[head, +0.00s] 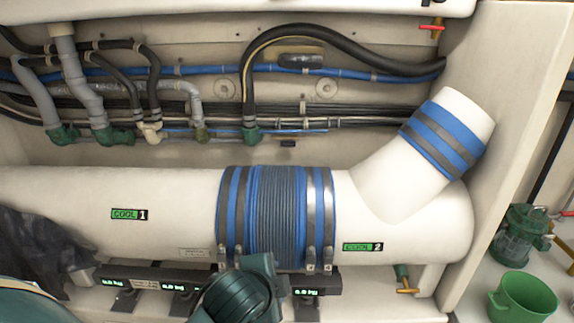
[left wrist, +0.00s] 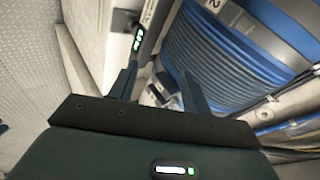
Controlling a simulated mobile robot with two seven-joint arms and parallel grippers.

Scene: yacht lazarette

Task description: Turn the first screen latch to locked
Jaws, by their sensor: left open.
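I cannot make out a screen latch for certain in either view. My left gripper shows in the left wrist view (left wrist: 160,78), with its two dark fingers apart and nothing held between them. Beyond the fingers is a small pale and dark metal fitting (left wrist: 163,92), too small to identify, beside a ribbed blue-banded hose. In the head view, my dark green left wrist is low in the middle, in front of the black rail and below the hose; its fingertips are not clear there. My right gripper is not in view.
A white pipe (head: 165,213) with a grey ribbed hose section (head: 276,215) crosses the view. Below it is a black rail (head: 150,278) with small green displays. A green mug (head: 523,297) and a strainer (head: 513,237) stand at right. Dark sheeting (head: 40,245) lies at left.

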